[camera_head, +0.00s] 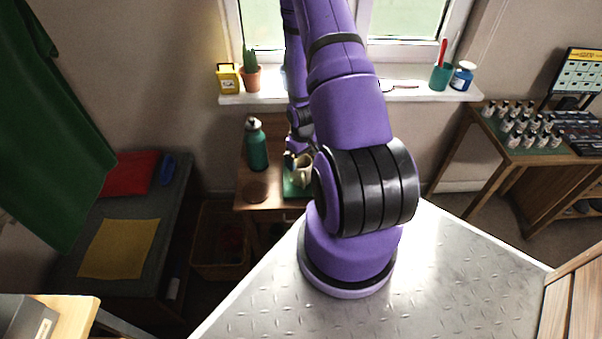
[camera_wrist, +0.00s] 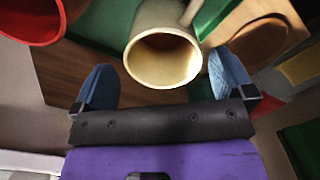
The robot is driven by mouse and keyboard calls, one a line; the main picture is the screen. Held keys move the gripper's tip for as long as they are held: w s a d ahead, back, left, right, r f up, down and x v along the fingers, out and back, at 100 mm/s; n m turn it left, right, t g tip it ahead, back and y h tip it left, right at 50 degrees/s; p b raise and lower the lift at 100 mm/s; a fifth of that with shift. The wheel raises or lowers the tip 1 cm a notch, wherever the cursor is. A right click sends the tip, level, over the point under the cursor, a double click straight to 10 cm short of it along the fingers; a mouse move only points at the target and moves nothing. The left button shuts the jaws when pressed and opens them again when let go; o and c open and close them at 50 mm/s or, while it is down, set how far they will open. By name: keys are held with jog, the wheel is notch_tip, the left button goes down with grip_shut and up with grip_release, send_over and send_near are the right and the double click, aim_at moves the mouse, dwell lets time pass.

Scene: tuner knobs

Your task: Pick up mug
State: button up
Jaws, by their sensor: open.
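The cream mug (camera_head: 303,170) stands on a green mat (camera_head: 290,190) on the small wooden table, partly hidden behind my arm in the head view. In the wrist view the mug (camera_wrist: 150,33) shows its round open rim toward the camera. My gripper (camera_wrist: 161,68) is open there, with one blue finger on each side of the mug's rim. The mug's rim lies between and just beyond the fingertips; I cannot tell whether either finger touches it. In the head view my gripper is mostly hidden by my arm.
A green bottle (camera_head: 257,150) and a brown round object (camera_head: 256,191) stand left of the mug on the table (camera_head: 245,172). A red round-rimmed object (camera_wrist: 32,24) is close at the wrist view's upper left. The windowsill (camera_head: 262,98) with pots is behind.

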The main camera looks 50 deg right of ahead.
aim_at(302, 166)
jog(key=shift+s+a+f, duration=0.1)
jog(key=shift+a+f, duration=0.05)
jog(key=shift+f, duration=2.2)
jog(key=c, duration=1.1)
jog(key=shift+r, duration=0.25)
